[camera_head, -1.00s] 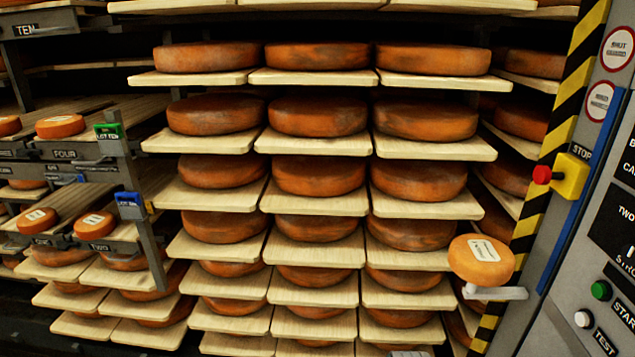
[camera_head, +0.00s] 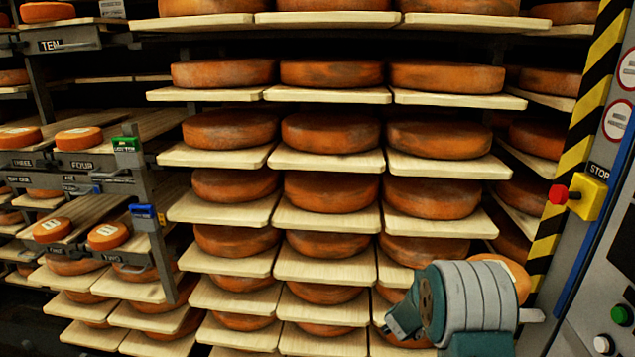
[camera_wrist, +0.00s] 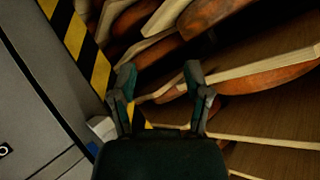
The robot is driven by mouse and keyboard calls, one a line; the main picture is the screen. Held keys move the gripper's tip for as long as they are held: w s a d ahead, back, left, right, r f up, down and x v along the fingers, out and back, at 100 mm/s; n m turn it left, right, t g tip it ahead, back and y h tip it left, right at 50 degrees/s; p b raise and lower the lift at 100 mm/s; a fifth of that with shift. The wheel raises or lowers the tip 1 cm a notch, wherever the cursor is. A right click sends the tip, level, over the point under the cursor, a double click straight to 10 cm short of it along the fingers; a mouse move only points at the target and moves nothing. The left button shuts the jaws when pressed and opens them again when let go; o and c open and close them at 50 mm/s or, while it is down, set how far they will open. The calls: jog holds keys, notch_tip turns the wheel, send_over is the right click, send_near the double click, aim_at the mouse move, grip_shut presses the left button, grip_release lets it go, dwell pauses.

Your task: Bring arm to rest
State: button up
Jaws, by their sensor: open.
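My gripper (camera_wrist: 160,78) is in the wrist view with its two teal and grey fingers spread apart and nothing between them. Behind the fingers are tilted shelf boards and striped edging. In the head view my teal and grey arm (camera_head: 470,305) is at the lower right, in front of the rack. It partly hides a small orange cheese wheel (camera_head: 517,276) near a light bracket (camera_head: 531,315) on the machine. I cannot make out the fingers clearly in the head view.
Large orange cheese wheels (camera_head: 332,131) sit on wooden boards (camera_head: 326,161) in a tall rack. A side rack at left holds smaller labelled wheels (camera_head: 108,236). At right is a machine panel with black and yellow striped edging (camera_head: 578,130) and a red stop button (camera_head: 558,194).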

jog(key=s+a+r+n+y, duration=0.4)
jog(key=s+a+r, duration=0.2)
jog(key=r, duration=0.5)
jog(key=s+a+r+n+y, duration=0.4)
jog(key=s+a+r, duration=0.25)
jog(key=r, duration=0.35)
jog(key=s+r+n+g, duration=0.1)
jog(key=s+n+g, duration=0.1)
jog(key=s, duration=1.2)
jog(key=s+a+r+n+g, duration=0.1)
jog(key=s+n, duration=0.3)
jog(key=s, duration=1)
jog(key=shift+r+g+h, duration=0.4)
jog(key=shift+r, duration=0.1)
jog(key=shift+a, duration=0.1)
